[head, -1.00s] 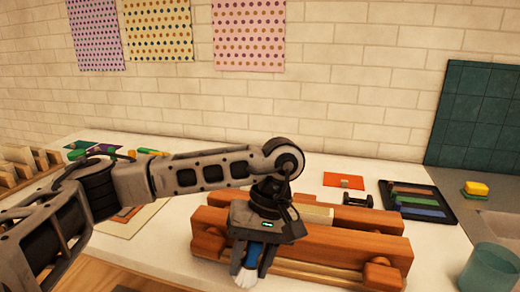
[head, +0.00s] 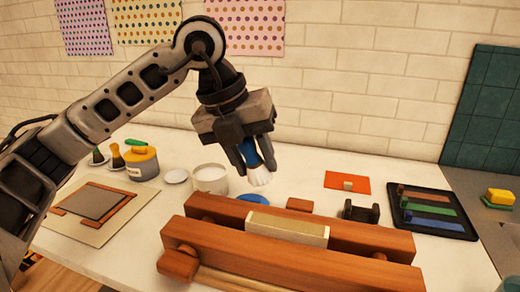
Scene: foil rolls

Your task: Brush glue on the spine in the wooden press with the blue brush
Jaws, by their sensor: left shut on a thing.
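My left gripper (head: 256,160) is shut on the blue brush (head: 267,150) and holds it in the air behind the wooden press. The brush's pale bristles (head: 260,178) point down, clear of the press. The wooden press (head: 220,245) lies at the front middle. A cream book block with its spine (head: 288,227) up is clamped between the two beams. An open white pot (head: 210,178) with pale contents stands left of the brush. I cannot tell whether there is glue on the spine or bristles. My right gripper is not in view.
A yellow jar (head: 142,164), a white lid (head: 176,176) and a blue disc (head: 252,200) are on the table. A board with a grey sheet (head: 92,202) lies left. A dark tray of coloured strips (head: 432,213) and a black stand (head: 360,211) are right.

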